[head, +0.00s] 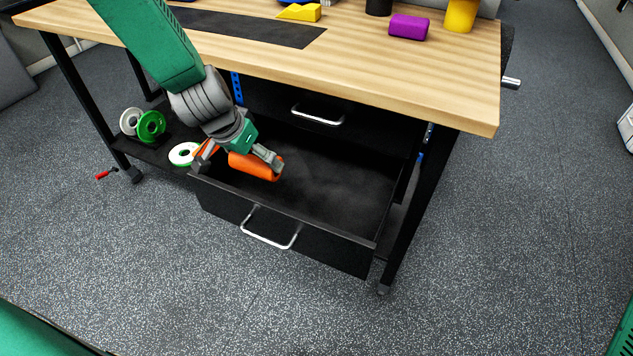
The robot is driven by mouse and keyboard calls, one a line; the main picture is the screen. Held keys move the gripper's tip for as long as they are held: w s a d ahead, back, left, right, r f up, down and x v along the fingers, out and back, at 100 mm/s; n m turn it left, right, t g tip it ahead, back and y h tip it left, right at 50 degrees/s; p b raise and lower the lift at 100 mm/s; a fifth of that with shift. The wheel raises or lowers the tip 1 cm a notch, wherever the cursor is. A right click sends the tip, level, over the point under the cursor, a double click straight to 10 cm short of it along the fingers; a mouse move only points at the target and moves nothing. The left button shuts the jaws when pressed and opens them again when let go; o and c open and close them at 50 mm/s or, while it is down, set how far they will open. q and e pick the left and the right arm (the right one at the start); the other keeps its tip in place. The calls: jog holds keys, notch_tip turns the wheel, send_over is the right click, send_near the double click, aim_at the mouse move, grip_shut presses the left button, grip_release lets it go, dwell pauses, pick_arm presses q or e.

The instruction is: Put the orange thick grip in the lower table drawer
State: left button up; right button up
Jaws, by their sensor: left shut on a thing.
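The lower table drawer (330,200) is pulled out, black and open at the top, with a silver handle on its front. My left gripper (243,163) is shut on the orange thick grip (253,167), a short orange cylinder lying roughly level. The gripper and grip are over the left part of the drawer, near its front wall. I cannot tell whether the grip touches the drawer's floor. The gripper's fingers hide part of the grip. My right gripper is not in view.
The wooden tabletop (400,75) overhangs the drawer's back. An upper drawer with a silver handle (318,116) is shut. Green and white plates (151,126) rest on the low shelf at left.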

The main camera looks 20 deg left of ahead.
aim_at(263, 177)
pick_arm(q)
jog(key=f, duration=0.2)
jog(key=d+f+b, duration=0.1)
jog(key=f, duration=0.1)
jog(key=f+b, duration=0.1)
jog(key=f, duration=0.1)
jog(key=shift+w+d, duration=0.15)
jog(key=shift+d, duration=0.1)
jog(key=f+b, duration=0.1)
jog(key=f, duration=0.1)
jog(key=a+f+b, duration=0.1)
jog(key=f, duration=0.1)
jog(key=shift+a, duration=0.1)
jog(key=shift+c, duration=0.6)
jog(key=shift+r, duration=0.1)
jog(key=o, duration=1.1)
jog(key=shift+d, duration=0.4)
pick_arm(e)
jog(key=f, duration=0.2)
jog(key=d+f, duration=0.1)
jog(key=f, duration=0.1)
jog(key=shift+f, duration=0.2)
pick_arm(q)
jog(key=shift+r, duration=0.1)
